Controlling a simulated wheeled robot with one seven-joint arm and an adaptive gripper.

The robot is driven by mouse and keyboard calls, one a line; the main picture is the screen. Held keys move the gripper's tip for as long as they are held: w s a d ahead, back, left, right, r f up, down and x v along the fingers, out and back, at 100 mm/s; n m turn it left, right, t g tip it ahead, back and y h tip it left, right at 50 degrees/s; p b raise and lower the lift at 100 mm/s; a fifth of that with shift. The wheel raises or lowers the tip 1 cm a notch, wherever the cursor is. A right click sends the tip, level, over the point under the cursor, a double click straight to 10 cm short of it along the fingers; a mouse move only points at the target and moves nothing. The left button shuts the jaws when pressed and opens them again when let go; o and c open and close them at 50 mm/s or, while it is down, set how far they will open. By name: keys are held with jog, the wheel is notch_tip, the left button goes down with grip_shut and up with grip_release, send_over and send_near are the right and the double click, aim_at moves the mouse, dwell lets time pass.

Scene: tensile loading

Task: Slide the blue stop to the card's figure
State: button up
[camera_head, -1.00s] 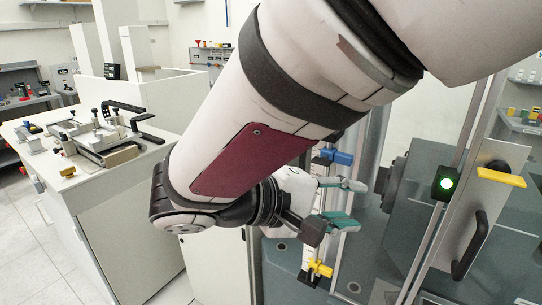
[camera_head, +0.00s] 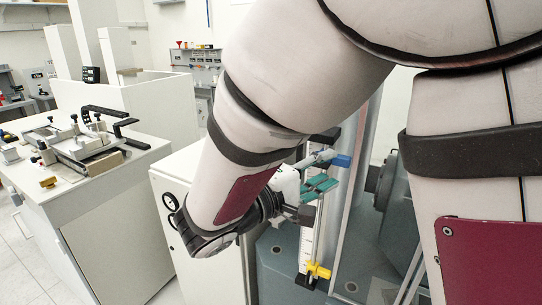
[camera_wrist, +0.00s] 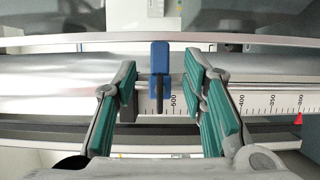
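The blue stop (camera_wrist: 160,62) sits on the scale rail near the 500 mark in the wrist view. It also shows on the upright column in the head view (camera_head: 342,161). My gripper (camera_wrist: 161,80) is open, with its green-padded fingers on either side of the stop and a gap on each side. In the head view my gripper (camera_head: 326,172) is at the blue stop's height. I see no readable card.
A yellow stop (camera_head: 318,270) sits at the foot of the column's white scale (camera_head: 307,240). A white cabinet (camera_head: 180,190) stands left of the column. A bench (camera_head: 95,190) with a metal fixture (camera_head: 85,150) is further left. My arm hides much of the machine.

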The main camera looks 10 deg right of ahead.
aim_at(335, 159)
jog(key=shift+x, duration=1.95)
jog(key=shift+c, duration=0.5)
grip_shut()
